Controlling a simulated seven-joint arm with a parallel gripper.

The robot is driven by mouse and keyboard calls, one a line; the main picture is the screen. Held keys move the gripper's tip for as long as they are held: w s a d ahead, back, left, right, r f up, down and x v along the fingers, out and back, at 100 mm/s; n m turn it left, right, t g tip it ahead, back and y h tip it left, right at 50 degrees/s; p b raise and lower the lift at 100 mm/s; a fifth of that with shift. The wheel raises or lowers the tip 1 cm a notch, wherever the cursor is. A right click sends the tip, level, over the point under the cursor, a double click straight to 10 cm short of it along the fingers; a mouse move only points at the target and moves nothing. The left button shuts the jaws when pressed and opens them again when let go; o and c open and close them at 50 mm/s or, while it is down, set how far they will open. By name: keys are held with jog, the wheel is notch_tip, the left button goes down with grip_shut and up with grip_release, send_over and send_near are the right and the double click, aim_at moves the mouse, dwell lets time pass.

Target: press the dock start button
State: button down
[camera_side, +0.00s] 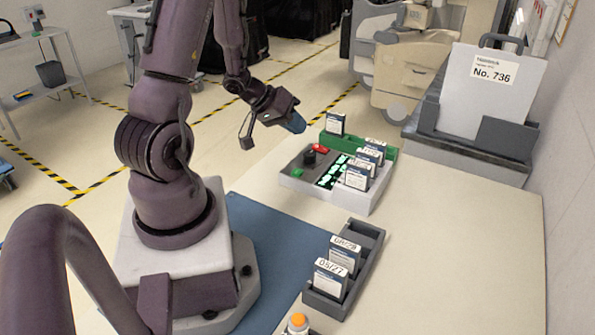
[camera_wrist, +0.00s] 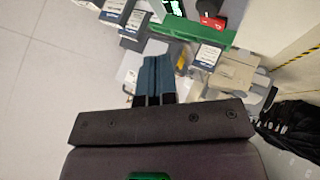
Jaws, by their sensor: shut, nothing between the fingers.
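The dock (camera_side: 350,203) is a light grey box on the table, with a lit green display (camera_side: 332,172), a black knob (camera_side: 309,157), a red control (camera_side: 320,148) and a small green button (camera_side: 297,173) at its near left corner. No start label is readable. My gripper (camera_side: 296,124) is shut and empty, its blue fingers raised in the air up and left of the dock, apart from it. In the wrist view the blue fingers (camera_wrist: 155,76) are together; the dock's display (camera_wrist: 174,6) shows partly at the top edge, while the green button does not show.
Several labelled cartridges (camera_side: 356,177) stand in the dock, and others by a green tray (camera_side: 384,147) behind it. A dark rack (camera_side: 357,276) holds two cartridges in front. An orange-topped button (camera_side: 298,321) is at the bottom edge. A grey stand with a No. 736 panel (camera_side: 480,95) stands back right.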

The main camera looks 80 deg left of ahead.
aim_at(296, 170)
jog(key=shift+f, duration=4.35)
jog(key=shift+f, duration=0.4)
jog(key=shift+f, duration=0.4)
jog(key=shift+r, duration=0.85)
jog(key=shift+r, duration=2.5)
